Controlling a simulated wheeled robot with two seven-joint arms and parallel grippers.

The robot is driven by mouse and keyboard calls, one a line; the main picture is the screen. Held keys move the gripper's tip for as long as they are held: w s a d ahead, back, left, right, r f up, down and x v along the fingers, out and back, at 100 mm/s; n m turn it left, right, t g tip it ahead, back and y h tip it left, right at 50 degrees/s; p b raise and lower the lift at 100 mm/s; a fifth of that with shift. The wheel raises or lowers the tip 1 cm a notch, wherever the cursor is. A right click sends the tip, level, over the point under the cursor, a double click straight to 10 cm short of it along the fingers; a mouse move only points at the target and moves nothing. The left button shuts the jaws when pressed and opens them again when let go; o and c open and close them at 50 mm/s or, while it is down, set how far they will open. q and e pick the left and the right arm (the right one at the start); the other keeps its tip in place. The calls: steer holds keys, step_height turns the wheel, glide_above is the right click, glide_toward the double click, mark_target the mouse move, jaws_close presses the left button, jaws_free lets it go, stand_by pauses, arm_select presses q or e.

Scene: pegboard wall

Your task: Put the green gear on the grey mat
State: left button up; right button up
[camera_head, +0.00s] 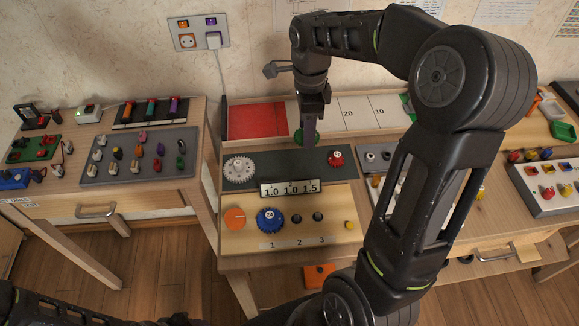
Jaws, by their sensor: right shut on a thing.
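The green gear (298,136) shows only in part, on both sides of the fingers of my right gripper (307,140). The right gripper points down and is shut on the green gear. It appears at the back edge of the dark grey mat (280,161); its exact height above the mat is hard to tell. A white gear (239,168) lies at the left of the mat and a red knobbed piece (335,158) at its right. My left gripper is not in view; only part of that arm shows at the lower left.
A number sign (289,188) stands at the mat's front edge. The wooden board (334,234) in front holds an orange disc (235,218), a blue gear (271,220) and small pegs. A red panel (258,120) is behind. My right arm hides much of the right side.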

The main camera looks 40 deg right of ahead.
steer(key=shift+f, duration=0.1)
glide_above(304, 165)
steer(key=shift+d+f, duration=0.1)
steer(key=shift+f, duration=2.95)
steer(key=shift+f, duration=1.85)
steer(key=shift+f, duration=0.15)
steer(key=o, duration=1.3)
step_height(304, 165, up, 12)
steer(key=shift+r, duration=0.15)
